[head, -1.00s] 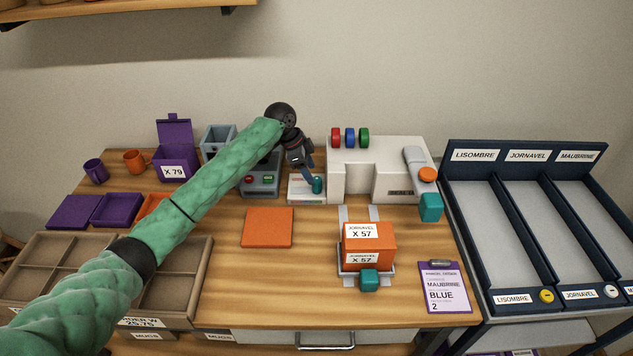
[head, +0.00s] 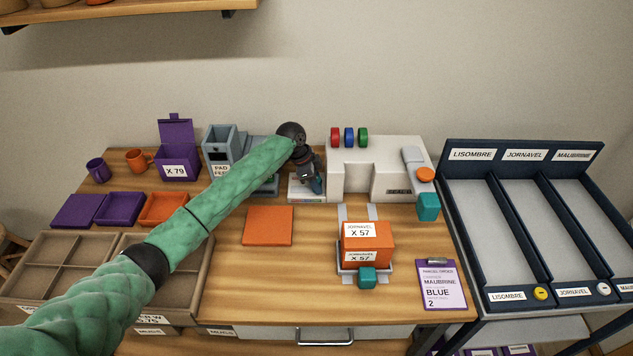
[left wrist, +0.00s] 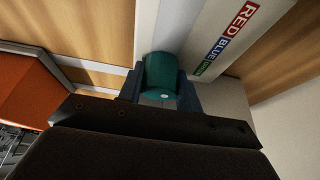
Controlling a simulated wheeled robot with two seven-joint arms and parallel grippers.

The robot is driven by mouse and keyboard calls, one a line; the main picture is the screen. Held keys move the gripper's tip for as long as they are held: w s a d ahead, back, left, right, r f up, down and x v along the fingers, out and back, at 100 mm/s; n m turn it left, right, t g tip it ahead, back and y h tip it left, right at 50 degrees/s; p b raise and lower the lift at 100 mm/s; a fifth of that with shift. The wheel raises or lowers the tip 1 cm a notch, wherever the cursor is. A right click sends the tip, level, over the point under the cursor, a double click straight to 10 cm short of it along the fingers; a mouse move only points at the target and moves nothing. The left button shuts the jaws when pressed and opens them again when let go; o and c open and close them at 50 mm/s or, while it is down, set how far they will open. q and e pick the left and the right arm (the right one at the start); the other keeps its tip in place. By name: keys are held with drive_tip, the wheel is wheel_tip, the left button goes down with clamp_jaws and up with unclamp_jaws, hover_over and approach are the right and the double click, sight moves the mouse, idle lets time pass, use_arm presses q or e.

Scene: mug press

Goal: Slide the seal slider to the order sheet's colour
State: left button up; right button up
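The order sheet (head: 440,286) is a white page on a purple clipboard at the table's front right and reads MAUBRINE, BLUE, 2. The seal slider's teal knob (left wrist: 160,73) shows in the left wrist view, beside the RED, BLUE, GREEN label strip (left wrist: 225,42), close to the GREEN end. My left gripper (head: 318,188) is down at the slider, left of the white press (head: 350,182). Its two blue-grey fingers (left wrist: 160,88) stand on either side of the knob; whether they press on it is unclear. In the head view the gripper largely hides the knob. My right gripper is out of view.
An orange-and-white box (head: 369,242) marked JORNAVEL X 57 stands in front of the press. Red, blue and green discs (head: 349,137) stand on the press. An orange square (head: 268,226) lies left of the box. A three-lane rack (head: 480,225) is at right.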

sight(311, 189)
use_arm(q)
clamp_jaws()
drive_tip(key=shift+a, duration=1.5)
drive_tip(key=shift+a+r, duration=0.1)
drive_tip(key=shift+a, duration=0.1)
drive_tip(key=o, duration=0.6)
unclamp_jaws()
drive_tip(key=shift+d, duration=0.1)
drive_tip(key=shift+o, duration=0.2)
